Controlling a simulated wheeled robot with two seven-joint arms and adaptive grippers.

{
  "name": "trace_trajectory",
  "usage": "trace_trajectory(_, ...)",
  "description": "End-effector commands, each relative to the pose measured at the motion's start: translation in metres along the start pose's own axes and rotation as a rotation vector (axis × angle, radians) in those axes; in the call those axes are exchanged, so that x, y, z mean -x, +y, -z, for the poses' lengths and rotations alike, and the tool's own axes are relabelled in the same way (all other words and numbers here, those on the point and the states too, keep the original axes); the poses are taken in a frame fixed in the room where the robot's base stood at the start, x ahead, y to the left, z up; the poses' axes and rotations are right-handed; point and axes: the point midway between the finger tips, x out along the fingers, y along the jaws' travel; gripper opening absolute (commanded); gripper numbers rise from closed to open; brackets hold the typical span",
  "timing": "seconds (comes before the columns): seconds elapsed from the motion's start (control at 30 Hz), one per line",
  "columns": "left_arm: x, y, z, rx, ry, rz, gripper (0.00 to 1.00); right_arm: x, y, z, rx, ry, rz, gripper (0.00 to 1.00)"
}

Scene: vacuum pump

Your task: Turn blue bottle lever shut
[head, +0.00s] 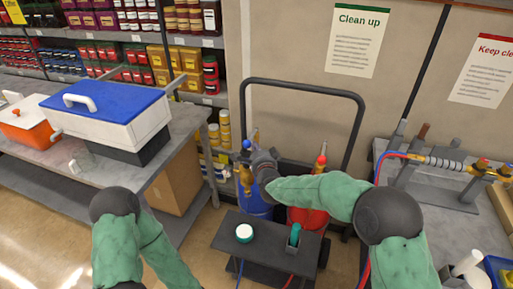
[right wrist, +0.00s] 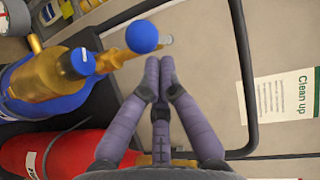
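The blue bottle (head: 254,206) stands on the cart at the back, with a brass valve on top. In the right wrist view the blue bottle (right wrist: 18,105) lies at the left, and its brass valve (right wrist: 112,58) reaches toward the fingers. The lever's blue ball knob (right wrist: 142,36) is just left of the fingertips; it also shows in the head view (head: 247,144). My right gripper (right wrist: 160,62) has its fingertips together, with nothing visible between them. Whether it touches the lever I cannot tell. My left gripper is out of view; only my left arm shows.
A red bottle (head: 307,217) with a red knob (head: 321,160) stands right of the blue one. The cart's dark handle (head: 300,85) rises behind both. A small dark stand (head: 262,257) is in front. Benches stand at left (head: 180,150) and right (head: 428,212).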

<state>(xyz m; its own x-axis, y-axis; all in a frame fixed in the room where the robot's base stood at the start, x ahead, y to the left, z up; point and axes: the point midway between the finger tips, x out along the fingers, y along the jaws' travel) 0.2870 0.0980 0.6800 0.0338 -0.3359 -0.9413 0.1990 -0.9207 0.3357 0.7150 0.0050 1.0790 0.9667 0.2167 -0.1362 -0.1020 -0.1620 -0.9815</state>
Motion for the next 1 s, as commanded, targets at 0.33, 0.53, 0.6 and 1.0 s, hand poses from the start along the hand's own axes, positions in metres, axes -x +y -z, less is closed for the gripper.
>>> trace_trajectory(0.33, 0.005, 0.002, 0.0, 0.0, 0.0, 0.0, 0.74, -0.002, -0.002, -0.007, -0.006, 0.049, -0.006, 0.0)
trace_trajectory(0.53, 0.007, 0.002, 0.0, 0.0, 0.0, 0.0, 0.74, -0.002, -0.002, -0.01, -0.009, 0.073, -0.01, 0.0)
trace_trajectory(0.6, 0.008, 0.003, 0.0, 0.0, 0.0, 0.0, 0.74, -0.003, -0.003, -0.012, -0.011, 0.083, -0.011, 0.0)
trace_trajectory(1.0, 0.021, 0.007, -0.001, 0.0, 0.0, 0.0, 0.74, -0.011, -0.007, -0.033, -0.031, 0.236, -0.034, 0.0)
